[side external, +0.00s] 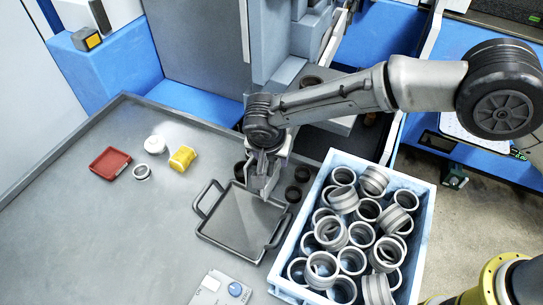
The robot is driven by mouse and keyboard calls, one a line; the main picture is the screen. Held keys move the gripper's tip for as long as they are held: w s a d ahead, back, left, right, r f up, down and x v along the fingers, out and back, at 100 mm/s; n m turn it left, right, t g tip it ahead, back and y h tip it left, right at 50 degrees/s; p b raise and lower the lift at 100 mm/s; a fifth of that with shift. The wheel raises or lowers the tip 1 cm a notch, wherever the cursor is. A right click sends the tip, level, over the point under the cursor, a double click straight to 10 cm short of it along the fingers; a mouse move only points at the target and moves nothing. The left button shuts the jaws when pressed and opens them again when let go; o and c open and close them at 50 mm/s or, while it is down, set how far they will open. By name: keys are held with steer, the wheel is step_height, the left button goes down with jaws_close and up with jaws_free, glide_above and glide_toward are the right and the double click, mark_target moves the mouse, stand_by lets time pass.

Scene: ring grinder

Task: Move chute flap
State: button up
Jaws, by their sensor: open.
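My gripper (262,178) points down over the back right part of a dark grey tray with two handles (222,238). Its fingers are open with nothing seen between them. I cannot tell from this view whether the fingertips touch the tray. I cannot clearly pick out a chute flap. My wrist and arm cover part of the area in front of the grey machine (205,45), where a grey ledge (335,122) shows behind the arm.
A light blue crate (425,235) full of metal rings stands right of the tray. Dark rings (293,194) lie between them. A red dish (110,163), white round piece (155,144), ring (142,172) and yellow part (182,158) lie left. The table's left front is clear.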

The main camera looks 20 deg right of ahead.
steer(key=shift+w+f, duration=0.1)
steer(key=shift+f, duration=0.15)
jaws_close()
stand_by(1.4)
